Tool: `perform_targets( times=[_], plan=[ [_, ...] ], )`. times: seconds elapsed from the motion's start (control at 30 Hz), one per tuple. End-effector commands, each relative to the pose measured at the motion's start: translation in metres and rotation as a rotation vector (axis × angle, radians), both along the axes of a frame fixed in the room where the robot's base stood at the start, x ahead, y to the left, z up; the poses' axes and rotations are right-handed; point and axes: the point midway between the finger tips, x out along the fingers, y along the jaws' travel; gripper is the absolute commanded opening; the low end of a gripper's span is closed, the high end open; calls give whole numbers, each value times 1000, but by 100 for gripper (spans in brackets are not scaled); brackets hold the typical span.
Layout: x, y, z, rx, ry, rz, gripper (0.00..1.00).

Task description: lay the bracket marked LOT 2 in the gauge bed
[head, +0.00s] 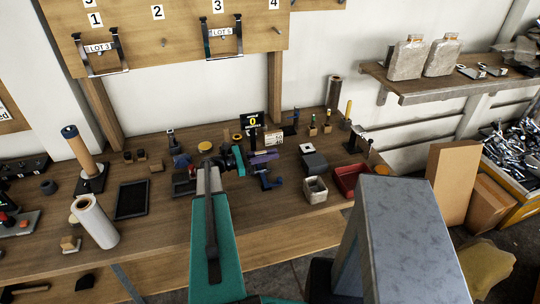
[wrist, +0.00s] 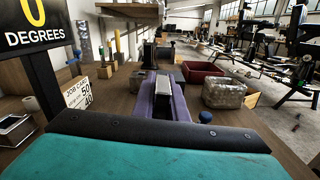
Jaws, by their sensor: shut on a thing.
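My gripper (head: 266,156) has purple fingers and reaches low over the middle of the bench. In the wrist view its fingers (wrist: 163,98) are shut on a grey metal piece (wrist: 165,88). No lot mark can be read on this piece.
A 0 DEGREES display (head: 252,121) and a job card (head: 274,138) stand behind my gripper. A pale square tin (head: 315,190), a red bin (head: 350,184) and a black-and-grey device (head: 313,158) are to its right. A black tray (head: 132,200) and white roll (head: 96,222) are left.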

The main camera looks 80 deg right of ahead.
Motion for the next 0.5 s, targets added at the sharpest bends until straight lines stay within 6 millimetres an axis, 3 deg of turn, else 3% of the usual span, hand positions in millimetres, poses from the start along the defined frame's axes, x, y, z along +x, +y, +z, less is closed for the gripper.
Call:
perform_targets(
  times=[0.03,0.13,0.5],
  plan=[
    [0,0,1,-1,0,0,17],
    [0,0,1,-1,0,0,34],
    [2,1,-1,0,-1,0,34]
  ],
)
